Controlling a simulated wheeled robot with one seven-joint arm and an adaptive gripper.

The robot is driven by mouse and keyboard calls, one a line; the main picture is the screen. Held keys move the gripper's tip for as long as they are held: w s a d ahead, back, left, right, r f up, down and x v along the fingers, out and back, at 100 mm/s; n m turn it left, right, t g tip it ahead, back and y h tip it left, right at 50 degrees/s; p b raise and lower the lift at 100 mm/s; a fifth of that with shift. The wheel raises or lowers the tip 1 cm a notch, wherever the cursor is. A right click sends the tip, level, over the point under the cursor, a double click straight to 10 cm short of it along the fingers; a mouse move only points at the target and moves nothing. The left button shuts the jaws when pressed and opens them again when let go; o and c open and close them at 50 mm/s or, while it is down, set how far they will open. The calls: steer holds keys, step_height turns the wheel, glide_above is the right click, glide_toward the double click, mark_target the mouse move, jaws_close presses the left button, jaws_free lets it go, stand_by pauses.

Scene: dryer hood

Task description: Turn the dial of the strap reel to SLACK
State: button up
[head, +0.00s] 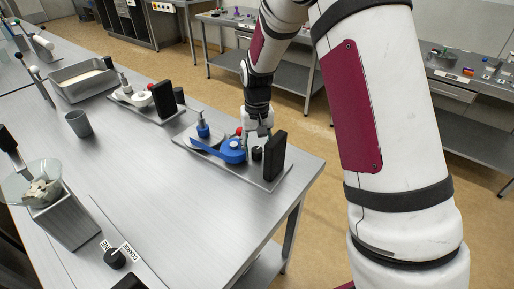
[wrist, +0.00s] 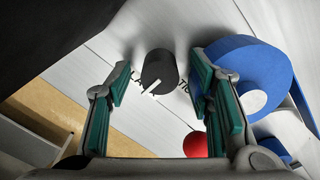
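The strap reel (head: 232,151) is blue and sits on a metal plate near the table's right edge; in the wrist view its blue drum (wrist: 250,75) fills the right side. Its small black dial (head: 257,153) stands between the reel and an upright black block (head: 274,157). In the wrist view the dial (wrist: 160,69) has a white pointer line aimed to the lower left. My gripper (head: 258,136) is above the dial. Its green-padded fingers (wrist: 160,90) are open, one on each side of the dial, with visible gaps.
A red ball knob (wrist: 195,144) is close to the right finger. A similar white reel unit (head: 133,97) stands farther back. A grey cup (head: 79,124), a metal tray (head: 82,80) and another black dial (head: 115,258) are on the table. The table's middle is clear.

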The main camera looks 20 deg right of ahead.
mark_target(257, 150)
step_height(257, 150, up, 12)
stand_by(0.6)
steer(key=shift+r, duration=0.1)
steer(key=s+r+n+t, duration=0.1)
steer(key=s+r+t, duration=0.1)
steer(key=s+r, duration=0.6)
steer(key=s+r+t, duration=0.1)
steer(key=s+r, duration=0.3)
steer(key=s, duration=0.9)
steer(key=s+f+t, duration=0.1)
steer(key=s, duration=0.8)
steer(key=shift+d+f+n+t, duration=0.2)
steer(key=shift+f+n+t, duration=0.1)
steer(key=shift+t, duration=0.1)
steer(key=shift+r, duration=0.1)
stand_by(0.7)
